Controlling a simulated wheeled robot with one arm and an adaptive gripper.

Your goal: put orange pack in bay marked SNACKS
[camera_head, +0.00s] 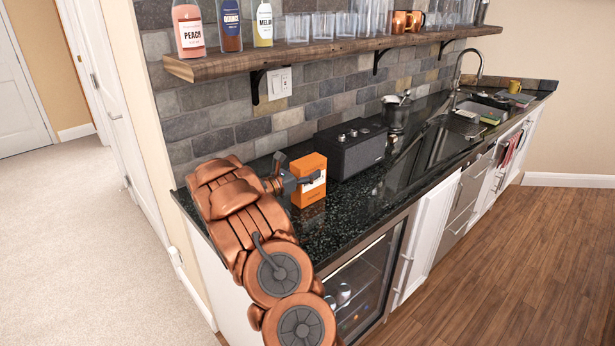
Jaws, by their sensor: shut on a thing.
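The orange pack (301,192) is an upright box with a pale label on its front, at the left end of the dark counter. My gripper (312,178) reaches in from the left and is shut on the pack, with a finger across its front. The base of the pack is at or just above the counter top; I cannot tell which. No bay marked SNACKS shows in this view.
A black speaker-like box (350,148) stands just right of the pack. A wooden shelf (300,55) with bottles and glasses runs above. A moka pot (396,113) and sink (460,125) are farther right. The counter's front strip (350,215) is clear.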

